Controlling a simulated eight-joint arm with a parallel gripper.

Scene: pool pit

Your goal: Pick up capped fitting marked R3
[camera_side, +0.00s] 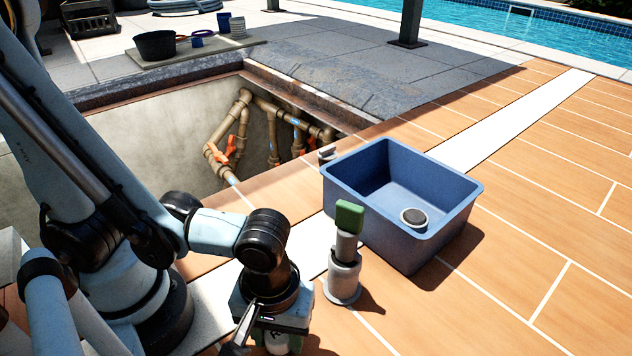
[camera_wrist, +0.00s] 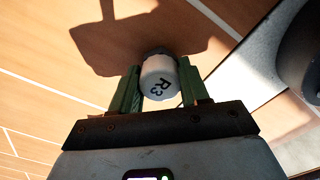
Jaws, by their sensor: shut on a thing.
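The capped fitting marked R3 (camera_wrist: 160,78) is a short pale cylinder with a dark far rim, its label facing the wrist camera. My gripper (camera_wrist: 159,70) is shut on it, with one green finger on each side. In the side view my gripper (camera_side: 270,340) is at the bottom edge, and a pale bit of the fitting (camera_side: 277,345) shows below it. I cannot tell whether the fitting touches the deck. Another grey fitting with a green top (camera_side: 346,248) stands upright on the deck to the right of my gripper.
A blue bin (camera_side: 440,235) stands on the tiles behind the green-topped fitting, with a dark-topped round piece (camera_side: 413,217) inside. A small grey piece (camera_side: 326,155) is by its far left corner. The open pit with brown pipes (camera_side: 240,110) lies beyond. Tiles at right are clear.

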